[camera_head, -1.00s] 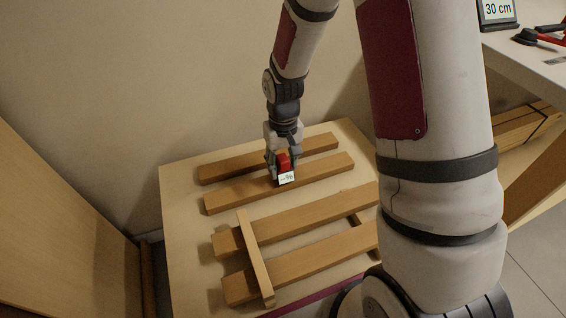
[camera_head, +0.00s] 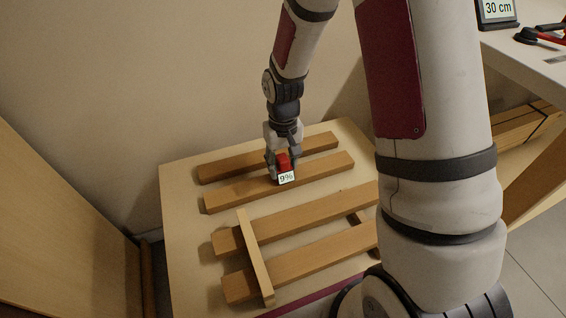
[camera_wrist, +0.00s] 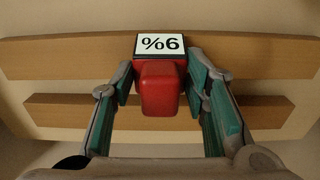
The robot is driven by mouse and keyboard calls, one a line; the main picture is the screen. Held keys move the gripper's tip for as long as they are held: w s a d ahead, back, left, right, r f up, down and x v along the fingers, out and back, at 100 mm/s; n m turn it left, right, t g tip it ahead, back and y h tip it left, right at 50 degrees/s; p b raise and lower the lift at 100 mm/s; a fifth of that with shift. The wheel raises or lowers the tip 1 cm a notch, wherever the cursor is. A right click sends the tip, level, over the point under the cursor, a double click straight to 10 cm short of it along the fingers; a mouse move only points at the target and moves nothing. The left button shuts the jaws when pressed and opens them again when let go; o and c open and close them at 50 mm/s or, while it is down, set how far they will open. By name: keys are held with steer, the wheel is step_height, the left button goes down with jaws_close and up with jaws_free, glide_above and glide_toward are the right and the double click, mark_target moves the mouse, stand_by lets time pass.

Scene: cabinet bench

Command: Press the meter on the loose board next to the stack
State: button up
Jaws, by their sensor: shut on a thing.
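The red meter (camera_head: 283,161) is in my gripper (camera_head: 284,168), which is shut on its body. It also shows in the wrist view (camera_wrist: 160,88) between the two fingers (camera_wrist: 160,95). Its white display (camera_head: 287,178) reads 9%, and shows upside down in the wrist view. The meter's display end is at a loose board (camera_head: 232,198), the second from the back, and appears to touch it. Another loose board (camera_head: 225,170) lies behind. The stack (camera_head: 310,265) is in front: two long boards with crosspieces over and under them. The meter's contact tips are hidden.
The boards lie on a pale low table (camera_head: 180,245). A wooden panel (camera_head: 60,230) stands at the left and a wall is behind.

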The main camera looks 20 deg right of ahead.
stand_by(0.3)
steer(key=shift+r+p, duration=2.8)
steer(key=shift+r, duration=0.7)
